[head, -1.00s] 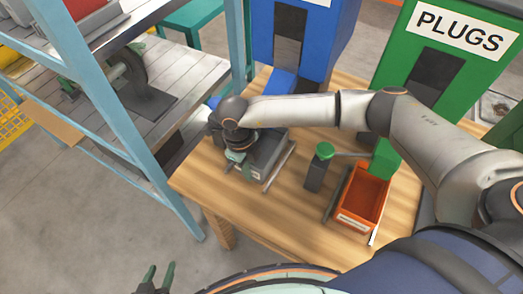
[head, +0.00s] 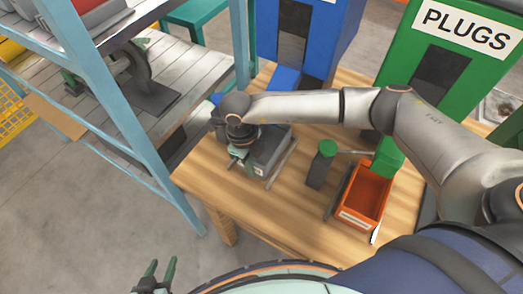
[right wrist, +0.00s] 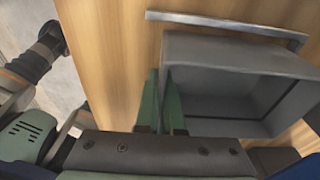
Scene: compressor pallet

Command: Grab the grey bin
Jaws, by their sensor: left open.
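The grey bin (head: 272,148) sits on the wooden table in the head view, partly hidden by my right arm. Its open inside and near-left wall (right wrist: 235,95) show in the right wrist view. My right gripper (head: 236,162) is at the bin's left side. In the right wrist view its two green fingers (right wrist: 162,88) are close together at the bin's left wall, one outside and one over the inside; whether they press on the wall cannot be told. My left gripper (head: 160,266) is open and empty, low over the floor, away from the table.
An orange bin (head: 365,192) stands to the right on the table (head: 280,215). A dark post with a green knob (head: 322,160) stands between the bins. Blue (head: 345,40) and green (head: 470,75) dispensers stand behind. A blue shelf frame (head: 140,165) is at the left.

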